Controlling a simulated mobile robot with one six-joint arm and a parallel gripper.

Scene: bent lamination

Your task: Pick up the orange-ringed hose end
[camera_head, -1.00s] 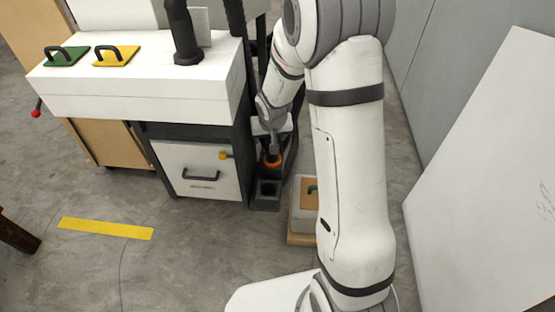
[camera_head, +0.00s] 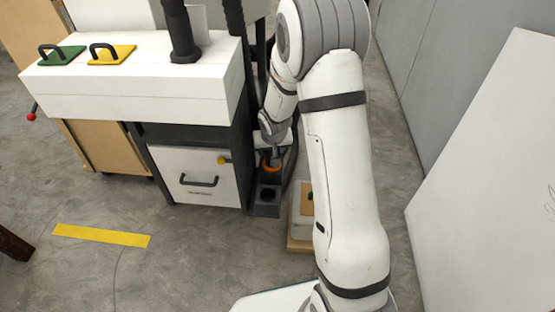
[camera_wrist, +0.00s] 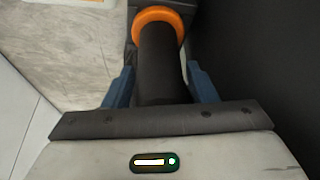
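The orange-ringed hose end is a black tube with an orange ring (camera_head: 271,169) at the dark holder below the white machine. In the wrist view the black hose (camera_wrist: 162,70) runs toward the orange ring (camera_wrist: 158,14) at the top. My gripper (camera_wrist: 162,78) has its blue fingers on either side of the hose, very close to it. I cannot tell whether they press on it. In the head view my gripper (camera_head: 272,153) is just above the ring, small and partly blurred into the dark background.
The dark holder (camera_head: 264,208) has an empty-looking socket in front of the ring. A white-fronted drawer (camera_head: 190,170) stands left of it, and a pale box (camera_head: 301,218) on a wooden base stands right. A large white panel (camera_head: 490,180) is at the right. Floor in front is open.

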